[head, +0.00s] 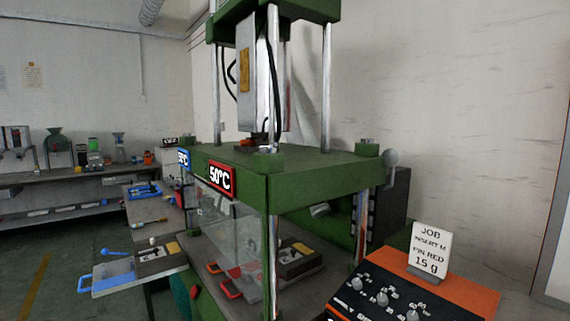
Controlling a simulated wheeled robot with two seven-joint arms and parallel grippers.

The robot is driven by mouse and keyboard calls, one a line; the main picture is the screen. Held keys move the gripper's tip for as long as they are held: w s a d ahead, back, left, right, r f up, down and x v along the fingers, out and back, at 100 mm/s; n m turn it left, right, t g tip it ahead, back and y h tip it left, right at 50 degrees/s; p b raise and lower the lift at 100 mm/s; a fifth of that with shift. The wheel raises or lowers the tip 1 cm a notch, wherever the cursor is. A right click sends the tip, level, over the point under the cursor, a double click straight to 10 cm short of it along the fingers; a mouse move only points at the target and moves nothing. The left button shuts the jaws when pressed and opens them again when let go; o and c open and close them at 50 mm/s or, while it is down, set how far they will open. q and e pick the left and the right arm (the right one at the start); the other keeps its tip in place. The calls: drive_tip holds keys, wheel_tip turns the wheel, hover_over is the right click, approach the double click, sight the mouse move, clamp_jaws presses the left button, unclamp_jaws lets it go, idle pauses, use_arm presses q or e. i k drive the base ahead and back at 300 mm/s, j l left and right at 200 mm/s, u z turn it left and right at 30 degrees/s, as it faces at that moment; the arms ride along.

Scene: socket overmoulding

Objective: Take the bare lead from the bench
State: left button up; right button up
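I cannot make out a bare lead with certainty. Neither of my grippers is in view.
A green press (310,172) with steel columns and a 50°C display (220,178) fills the middle. A blue-handled plate (118,272) sticks out at its left. An orange control box (415,290) with a job card (428,247) stands at right. Floor is clear at left.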

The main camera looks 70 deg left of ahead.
sight(139, 226)
drive_tip(key=k+j+u, duration=0.2)
drive_tip(key=k+u, duration=0.2)
drive_tip(key=k+j+u, duration=0.85)
drive_tip(key=j+u, duration=0.3)
drive_tip(key=k+j+u, duration=0.15)
drive_tip(key=j+u, duration=0.25)
drive_tip(key=j, duration=0.25)
